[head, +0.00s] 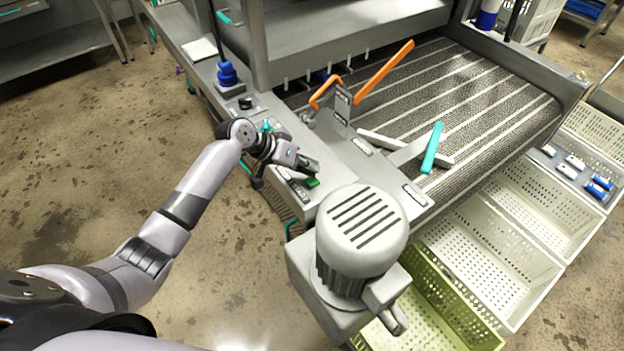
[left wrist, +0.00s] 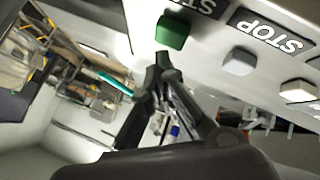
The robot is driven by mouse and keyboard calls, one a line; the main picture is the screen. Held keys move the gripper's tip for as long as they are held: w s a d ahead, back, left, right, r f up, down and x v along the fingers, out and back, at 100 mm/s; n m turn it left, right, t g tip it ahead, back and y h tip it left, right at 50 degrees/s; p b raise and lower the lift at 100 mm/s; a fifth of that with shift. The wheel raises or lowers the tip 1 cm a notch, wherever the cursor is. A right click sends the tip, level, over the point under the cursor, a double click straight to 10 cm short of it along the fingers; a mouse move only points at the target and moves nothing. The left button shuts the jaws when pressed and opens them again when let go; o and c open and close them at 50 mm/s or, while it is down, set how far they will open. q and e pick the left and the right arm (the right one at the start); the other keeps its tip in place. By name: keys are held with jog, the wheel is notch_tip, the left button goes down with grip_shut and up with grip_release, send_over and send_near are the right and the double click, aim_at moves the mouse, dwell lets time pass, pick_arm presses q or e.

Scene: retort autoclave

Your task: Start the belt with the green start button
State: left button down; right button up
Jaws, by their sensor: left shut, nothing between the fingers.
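The green start button (head: 313,183) sits on the machine's front panel, close to the motor. In the left wrist view the green button (left wrist: 173,32) stands out from the pale panel, just beyond my fingertips. My left gripper (head: 308,166) is shut and empty, with its tips close to the green button. In the left wrist view the shut fingers (left wrist: 163,62) point at the button's lower side; I cannot tell whether they touch it. The belt (head: 470,85) is dark mesh with pale stripes. My right gripper is not in view.
A grey button (left wrist: 239,62) beside a STOP label and a pale button (left wrist: 298,91) sit along the same panel. The grey motor (head: 360,230) stands right of the gripper. An orange lever (head: 385,72) and teal handle (head: 432,148) rise near the belt. Perforated crates (head: 480,235) stand at the right.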

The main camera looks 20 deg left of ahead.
pick_arm(q)
jog(key=shift+f, duration=0.4)
